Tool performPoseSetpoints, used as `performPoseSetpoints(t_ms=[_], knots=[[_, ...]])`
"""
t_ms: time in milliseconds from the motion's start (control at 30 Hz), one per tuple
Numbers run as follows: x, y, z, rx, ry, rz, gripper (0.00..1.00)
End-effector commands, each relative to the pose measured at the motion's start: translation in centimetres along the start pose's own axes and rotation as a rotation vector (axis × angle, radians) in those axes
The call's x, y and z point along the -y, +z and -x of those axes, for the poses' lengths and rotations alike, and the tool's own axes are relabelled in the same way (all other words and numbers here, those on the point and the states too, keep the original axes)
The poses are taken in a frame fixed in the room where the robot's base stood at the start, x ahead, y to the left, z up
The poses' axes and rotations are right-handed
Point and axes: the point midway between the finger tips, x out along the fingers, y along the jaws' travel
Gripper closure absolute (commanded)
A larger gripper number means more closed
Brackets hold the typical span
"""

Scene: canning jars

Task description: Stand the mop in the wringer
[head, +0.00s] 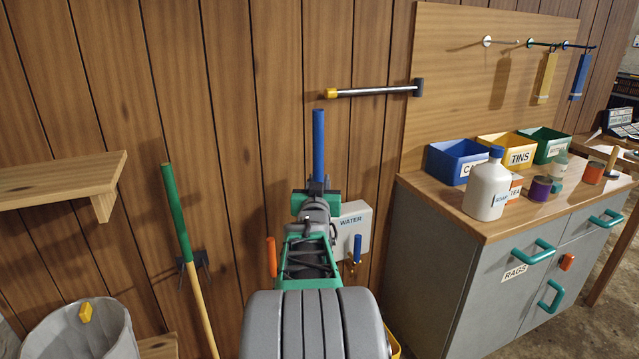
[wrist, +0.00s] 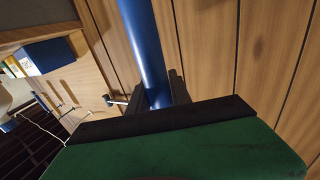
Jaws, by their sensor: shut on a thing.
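A blue pole (head: 318,145), which looks like the mop's handle, stands roughly upright in front of the wood wall in the head view. My gripper (head: 318,190) is shut on the pole, which rises above the jaws. In the wrist view the blue pole (wrist: 146,45) runs between the dark fingers (wrist: 160,95). The pole's lower part and any mop head are hidden behind my arm. A yellow edge (head: 394,345) shows low beside my arm; it may belong to the wringer bucket, but most of it is hidden.
A green-and-yellow pole (head: 183,235) leans in a wall holder at left, near a wooden shelf (head: 60,182) and a grey bin (head: 75,335). A WATER box (head: 351,222) is on the wall behind my arm. A grey cabinet (head: 455,265) with bins and bottles stands at right.

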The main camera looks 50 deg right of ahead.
Motion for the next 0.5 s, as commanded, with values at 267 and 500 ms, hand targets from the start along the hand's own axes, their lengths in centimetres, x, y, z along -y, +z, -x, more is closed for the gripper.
performPoseSetpoints(t_ms=[267, 500], knots=[[0.0, 0.08, -0.01, -0.006, 0.0, 0.0, 1.0], [0.0, 0.23, -0.01, -0.006, 0.0, 0.0, 0.72]])
